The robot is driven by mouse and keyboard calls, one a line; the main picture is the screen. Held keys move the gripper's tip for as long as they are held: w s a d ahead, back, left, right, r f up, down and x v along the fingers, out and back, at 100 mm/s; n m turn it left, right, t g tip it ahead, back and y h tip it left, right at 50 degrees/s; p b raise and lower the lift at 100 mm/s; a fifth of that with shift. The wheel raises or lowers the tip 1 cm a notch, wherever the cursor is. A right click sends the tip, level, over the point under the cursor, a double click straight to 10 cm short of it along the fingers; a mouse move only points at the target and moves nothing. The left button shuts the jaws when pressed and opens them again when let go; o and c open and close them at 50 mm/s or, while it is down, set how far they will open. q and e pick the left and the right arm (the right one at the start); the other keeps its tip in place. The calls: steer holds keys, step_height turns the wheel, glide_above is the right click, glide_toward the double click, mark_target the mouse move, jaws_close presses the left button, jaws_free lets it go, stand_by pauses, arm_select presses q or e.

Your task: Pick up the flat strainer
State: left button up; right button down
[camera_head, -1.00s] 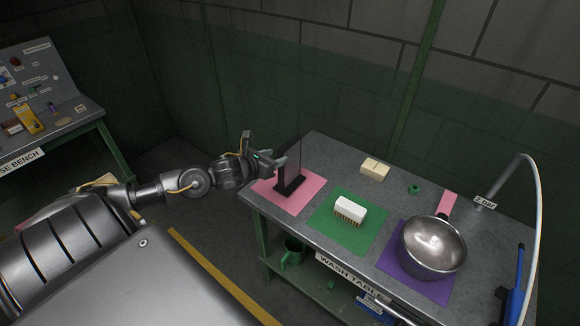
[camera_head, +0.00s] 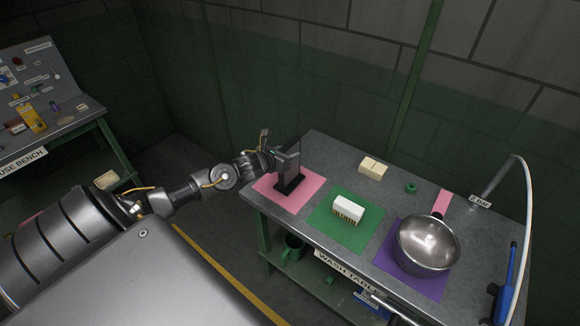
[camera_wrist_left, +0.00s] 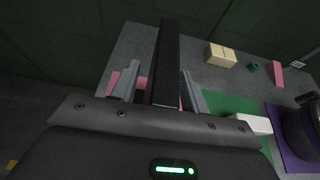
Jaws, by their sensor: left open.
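The flat strainer (camera_head: 296,152) looks like a thin dark upright panel in a black base on the pink mat (camera_head: 308,201), at the left end of the wash table. My left gripper (camera_head: 283,161) is at the strainer from the left side. In the left wrist view the strainer (camera_wrist_left: 167,62), seen nearly edge-on, stands between the two grey fingers (camera_wrist_left: 162,84), with a gap on each side. The gripper is open. In the head view it partly hides the panel. My right gripper is not in view.
A white brush (camera_head: 348,208) lies on the green mat (camera_head: 338,234). A cream block (camera_head: 373,168) and a green ring (camera_head: 411,187) lie behind. A hose tap (camera_head: 492,182) rises at right.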

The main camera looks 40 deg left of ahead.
arm_select(q)
steer(key=shift+c, duration=0.3)
jaws_close()
steer(key=shift+r, duration=0.15)
